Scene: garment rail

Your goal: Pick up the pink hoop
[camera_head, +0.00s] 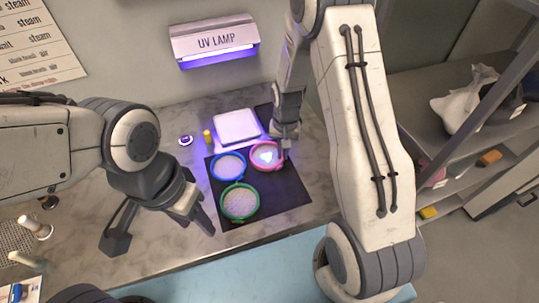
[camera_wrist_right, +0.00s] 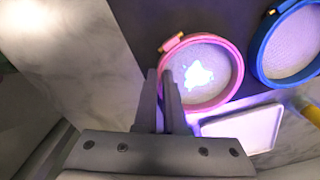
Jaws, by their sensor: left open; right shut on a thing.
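The pink hoop (camera_head: 253,163) lies on the black mat (camera_head: 283,190), with pale fabric and a glowing white-blue patch in its middle. In the right wrist view the pink hoop (camera_wrist_right: 236,68) is directly beyond my fingers. My right gripper (camera_head: 284,150) is at the hoop's right rim, and in the wrist view my right gripper (camera_wrist_right: 163,78) is shut on that rim. Whether the hoop is lifted off the mat, I cannot tell. My left gripper (camera_head: 165,232) is open and empty, left of the mat.
A blue hoop (camera_head: 213,170) and a green hoop (camera_head: 224,207) lie beside the pink one. A white tray (camera_head: 237,126) and a yellow bottle (camera_head: 207,137) stand behind. The UV lamp (camera_head: 215,41) hangs on the wall above. A shelf unit (camera_head: 440,110) is at the right.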

